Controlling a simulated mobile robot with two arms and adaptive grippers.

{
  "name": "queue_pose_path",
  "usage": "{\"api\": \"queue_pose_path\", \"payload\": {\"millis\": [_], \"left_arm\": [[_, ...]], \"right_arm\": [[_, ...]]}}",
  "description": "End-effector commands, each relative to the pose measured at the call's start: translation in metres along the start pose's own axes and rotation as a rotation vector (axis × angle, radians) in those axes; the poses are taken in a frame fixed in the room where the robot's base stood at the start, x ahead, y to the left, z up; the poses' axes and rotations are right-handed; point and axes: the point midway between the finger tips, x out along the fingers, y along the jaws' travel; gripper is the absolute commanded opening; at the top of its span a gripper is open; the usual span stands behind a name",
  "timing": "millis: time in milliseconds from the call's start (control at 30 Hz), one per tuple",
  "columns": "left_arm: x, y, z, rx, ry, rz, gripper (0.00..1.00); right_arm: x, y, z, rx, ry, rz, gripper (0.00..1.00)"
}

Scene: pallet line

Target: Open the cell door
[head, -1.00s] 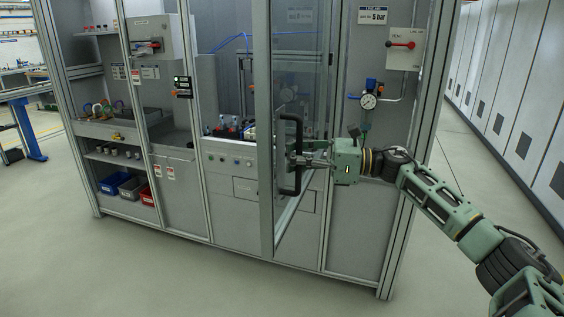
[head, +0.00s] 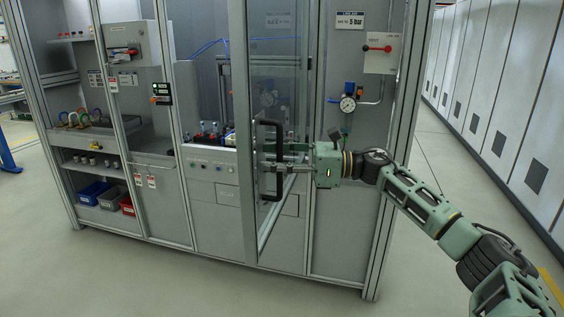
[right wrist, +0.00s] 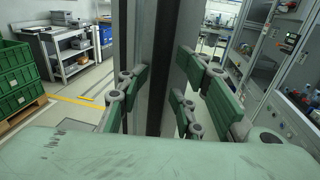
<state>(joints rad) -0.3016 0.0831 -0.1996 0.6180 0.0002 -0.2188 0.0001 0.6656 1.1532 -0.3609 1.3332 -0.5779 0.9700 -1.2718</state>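The cell door (head: 240,130) is a clear panel in a grey metal frame. It stands swung outward from the cell front, partly open. Its black D-shaped handle (head: 277,160) is on the outer edge. My right gripper (head: 276,158) is at the handle, with its fingers spread. In the right wrist view my right gripper (right wrist: 160,85) has its green finger pads on either side of the dark handle bar (right wrist: 155,70), with gaps showing. My left gripper is in neither view.
The cell's fixed right panel carries a pressure gauge (head: 347,104) and a red-handled valve box (head: 380,52). Shelves with small bins (head: 95,192) are at the left. Grey cabinets (head: 490,90) line the right. Green crates (right wrist: 18,80) stand at left in the right wrist view. Floor before the cell is clear.

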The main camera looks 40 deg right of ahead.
Motion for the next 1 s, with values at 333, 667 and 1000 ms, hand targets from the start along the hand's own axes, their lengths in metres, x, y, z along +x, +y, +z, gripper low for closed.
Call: {"api": "queue_pose_path", "payload": {"millis": [333,667,1000], "left_arm": [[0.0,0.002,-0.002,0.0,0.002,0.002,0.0],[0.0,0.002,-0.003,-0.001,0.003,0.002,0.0],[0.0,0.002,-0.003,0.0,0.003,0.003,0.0]], "right_arm": [[-0.059,-0.001,-0.002,0.003,0.006,-0.005,0.31],[-0.11,-0.001,-0.001,0.001,0.003,-0.003,0.31],[-0.119,0.0,0.001,-0.001,0.0,-0.001,0.31]]}}
